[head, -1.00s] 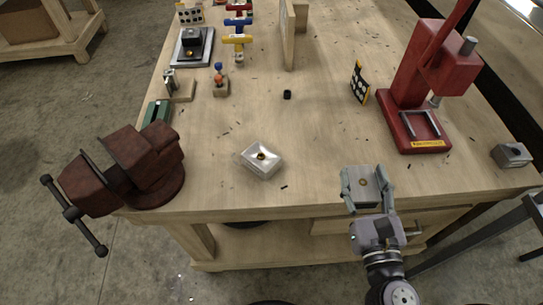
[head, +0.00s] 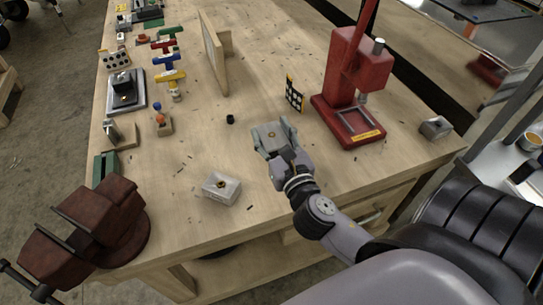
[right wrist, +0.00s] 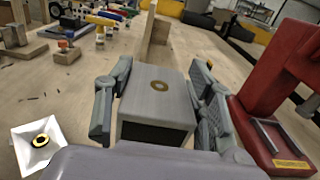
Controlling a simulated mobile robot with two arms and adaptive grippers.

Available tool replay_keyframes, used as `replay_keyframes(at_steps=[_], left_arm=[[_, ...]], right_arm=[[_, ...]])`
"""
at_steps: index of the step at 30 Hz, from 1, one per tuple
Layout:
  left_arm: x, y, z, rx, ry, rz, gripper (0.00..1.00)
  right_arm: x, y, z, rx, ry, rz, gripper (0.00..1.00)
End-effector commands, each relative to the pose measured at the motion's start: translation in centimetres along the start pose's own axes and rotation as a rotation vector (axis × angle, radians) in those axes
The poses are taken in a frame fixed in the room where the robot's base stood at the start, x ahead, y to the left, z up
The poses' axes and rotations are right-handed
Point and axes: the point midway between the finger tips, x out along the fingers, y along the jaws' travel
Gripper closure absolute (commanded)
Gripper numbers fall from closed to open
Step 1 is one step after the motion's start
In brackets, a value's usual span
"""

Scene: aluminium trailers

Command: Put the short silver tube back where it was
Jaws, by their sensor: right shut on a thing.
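The short silver tube (head: 270,134) is a boxy square piece with a brass-coloured ring on its upper face. My right gripper (head: 273,127) is shut on it, one finger along each side. In the right wrist view the tube (right wrist: 157,103) sits between the fingers with its dark open end toward the camera. It is over the workbench, left of the red press; I cannot tell whether it touches the top. My left gripper is not in view.
A red press (head: 350,88) stands to the right, with a black-and-yellow dotted card (head: 294,94) beside it. A pale block with a brass ring (head: 221,187) lies near the front. A rust-red vise (head: 92,222) is at the front left. A small black cylinder (head: 230,119) stands nearby.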

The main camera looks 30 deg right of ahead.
Motion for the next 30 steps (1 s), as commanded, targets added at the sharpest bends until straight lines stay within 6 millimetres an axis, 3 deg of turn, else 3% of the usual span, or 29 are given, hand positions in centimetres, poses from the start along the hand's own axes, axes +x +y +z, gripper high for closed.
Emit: replay_keyframes(at_steps=[1, 4, 13, 18, 30], left_arm=[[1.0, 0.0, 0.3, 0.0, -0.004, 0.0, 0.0], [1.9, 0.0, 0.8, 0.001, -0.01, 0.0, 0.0], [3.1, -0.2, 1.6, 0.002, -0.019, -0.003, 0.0], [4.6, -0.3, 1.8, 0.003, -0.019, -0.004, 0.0], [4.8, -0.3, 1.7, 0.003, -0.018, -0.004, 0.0]], right_arm=[[0.0, 0.0, -2.1, 0.001, 0.003, -0.004, 0.88], [0.0, 0.0, -4.4, 0.001, 0.001, -0.002, 0.88], [0.0, 0.0, -7.4, 0.002, -0.001, 0.0, 0.88], [0.1, 0.0, -10.3, 0.001, 0.0, -0.002, 0.88], [0.1, 0.1, -11.0, 0.0, -0.002, 0.001, 0.88]])
